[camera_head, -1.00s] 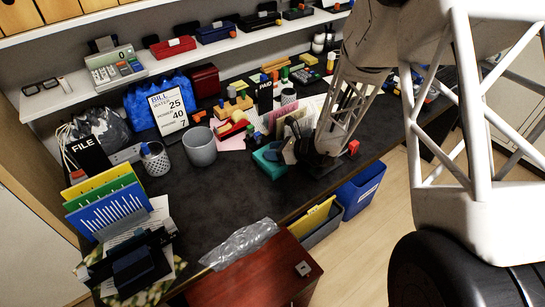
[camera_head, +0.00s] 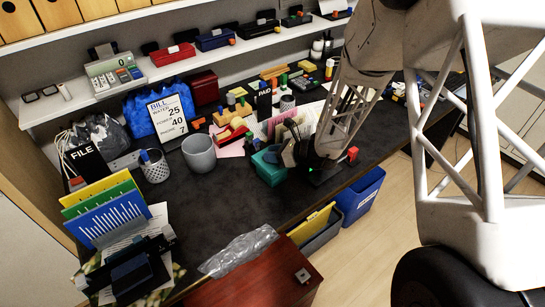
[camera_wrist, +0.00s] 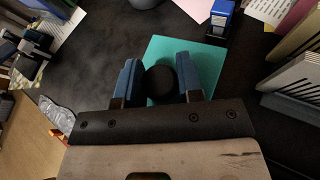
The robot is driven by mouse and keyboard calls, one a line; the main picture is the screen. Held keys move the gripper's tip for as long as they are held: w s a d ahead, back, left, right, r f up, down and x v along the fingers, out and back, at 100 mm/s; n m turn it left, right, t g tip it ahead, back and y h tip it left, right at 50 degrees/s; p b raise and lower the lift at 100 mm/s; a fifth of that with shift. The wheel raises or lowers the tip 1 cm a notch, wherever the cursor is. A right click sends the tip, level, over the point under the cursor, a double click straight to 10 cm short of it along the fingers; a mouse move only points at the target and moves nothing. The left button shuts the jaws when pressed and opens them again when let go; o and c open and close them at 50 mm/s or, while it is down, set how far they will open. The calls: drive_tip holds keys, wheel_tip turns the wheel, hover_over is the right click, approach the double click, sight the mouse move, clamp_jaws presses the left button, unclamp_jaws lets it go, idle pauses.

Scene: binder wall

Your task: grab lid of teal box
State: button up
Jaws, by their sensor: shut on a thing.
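The teal box (camera_head: 268,171) stands on the dark desk near its front edge in the head view. My gripper (camera_head: 288,154) is at the right side of the box top, partly hidden by my own arm. In the wrist view, the flat teal lid (camera_wrist: 208,58) lies below my gripper (camera_wrist: 158,80). The two blue-padded fingers stand on either side of a round black knob (camera_wrist: 160,83) and are shut on it. The knob sits over the teal surface. I cannot tell whether the lid is lifted from the box.
A grey cup (camera_head: 199,154) and a mesh pen holder (camera_head: 154,166) stand to the left. Papers and a red stapler-like item (camera_head: 233,129) lie behind the box. A blue bin (camera_head: 359,195) is below the desk edge.

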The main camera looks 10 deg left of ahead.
drive_tip(key=shift+s+d+r, duration=0.1)
drive_tip(key=shift+s+r, duration=0.1)
drive_tip(key=shift+r, duration=0.75)
drive_tip(key=s+d, duration=0.3)
drive_tip(key=s, duration=0.4)
drive_tip(key=s+d+r, duration=0.1)
drive_tip(key=s+d, duration=0.2)
drive_tip(key=s, duration=0.4)
drive_tip(key=shift+r, duration=0.15)
drive_tip(key=shift+s+d, duration=0.15)
drive_tip(key=shift+d, duration=0.05)
